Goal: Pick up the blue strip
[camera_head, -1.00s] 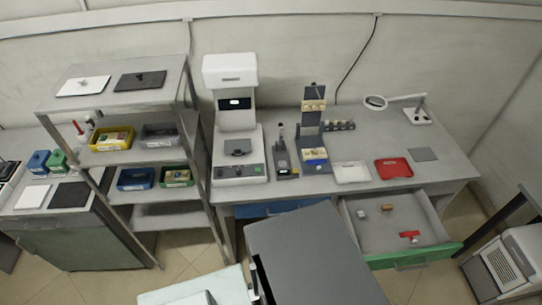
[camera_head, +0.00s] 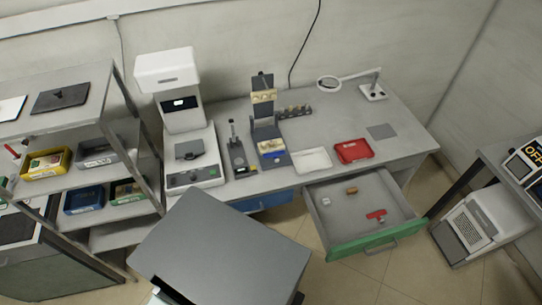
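No separate blue strip can be told for sure. A small blue band (camera_head: 271,146) shows low on the dark upright stand (camera_head: 263,112) on the workbench, with pale pieces beside it; it is too small to tell whether it is loose. My gripper is not clearly in view.
The workbench (camera_head: 405,145) holds a white press machine (camera_head: 168,72), a white tray (camera_head: 312,160), a red tray (camera_head: 353,151) and a ring lamp (camera_head: 329,84). An open green-fronted drawer (camera_head: 375,241) juts out with small items inside. Shelves with bins (camera_head: 46,163) stand left.

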